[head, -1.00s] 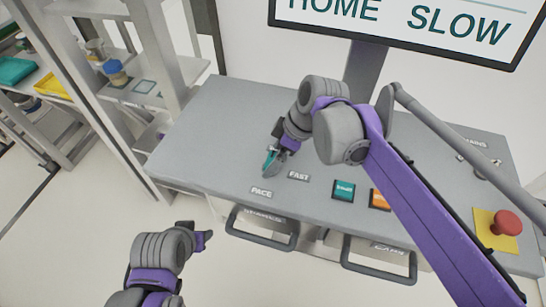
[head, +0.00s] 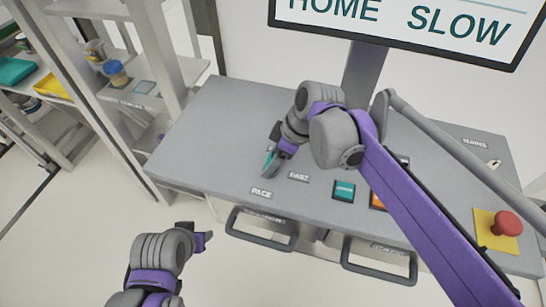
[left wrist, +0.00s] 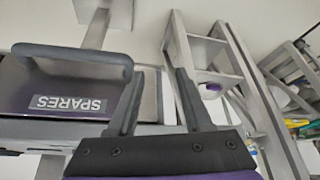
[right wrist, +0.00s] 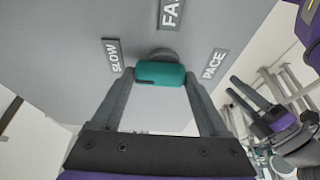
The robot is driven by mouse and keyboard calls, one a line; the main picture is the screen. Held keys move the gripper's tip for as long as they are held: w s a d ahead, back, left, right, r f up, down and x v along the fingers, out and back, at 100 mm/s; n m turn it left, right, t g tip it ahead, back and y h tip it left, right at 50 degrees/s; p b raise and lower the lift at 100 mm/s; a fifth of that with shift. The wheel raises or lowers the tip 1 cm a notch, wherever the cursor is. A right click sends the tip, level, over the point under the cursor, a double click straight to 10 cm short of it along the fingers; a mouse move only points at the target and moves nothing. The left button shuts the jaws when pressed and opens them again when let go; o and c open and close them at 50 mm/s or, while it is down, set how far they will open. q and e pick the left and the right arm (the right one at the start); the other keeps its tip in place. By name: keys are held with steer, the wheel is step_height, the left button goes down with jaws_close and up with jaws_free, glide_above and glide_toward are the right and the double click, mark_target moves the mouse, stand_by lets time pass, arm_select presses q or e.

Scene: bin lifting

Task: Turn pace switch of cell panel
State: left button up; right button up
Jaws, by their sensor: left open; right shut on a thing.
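The pace switch (right wrist: 161,73) is a teal bar-shaped knob on a round grey base, with a small dark mark near its left end in the right wrist view. My right gripper (right wrist: 160,85) is shut on it, one finger at each end. In the head view my right gripper (head: 270,163) is down at the panel (head: 225,120) and hides most of the knob. Around the knob are the labels SLOW (right wrist: 113,55), FAST (right wrist: 171,12) and PACE (right wrist: 214,63). The screen (head: 400,22) reads HOME and SLOW. My left gripper (left wrist: 158,90) is open and empty, off the panel's front.
A teal button (head: 344,190) and an orange button (head: 377,199), partly behind my right arm, lie right of the knob. A red mushroom button (head: 507,224) is at far right. Drawer handles (head: 262,240) stick out in front. Shelves (head: 150,90) stand left.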

steer(key=m, duration=0.2)
steer(key=m+t, duration=0.1)
steer(key=m, duration=0.1)
steer(key=shift+s+m+t+h, duration=0.2)
steer(key=shift+m+t+h, duration=0.1)
steer(key=shift+h, duration=0.1)
steer(key=m+t+h, duration=0.1)
steer(key=m, duration=0.3)
steer(key=shift+s+a+m+p, duration=0.1)
steer(key=shift+m+p, duration=0.2)
steer(key=m+h, duration=0.1)
steer(key=m, duration=0.1)
steer(key=m+h, duration=0.1)
steer(key=m, duration=0.1)
steer(key=shift+s+a+t, duration=0.1)
steer(key=shift+t, duration=0.2)
steer(key=shift+a+m+h, duration=0.1)
steer(key=shift+m+h, duration=0.8)
steer(key=shift+m, duration=1.5)
steer(key=o, duration=1.2)
steer(key=shift+s, duration=0.1)
steer(key=shift+o, duration=0.2)
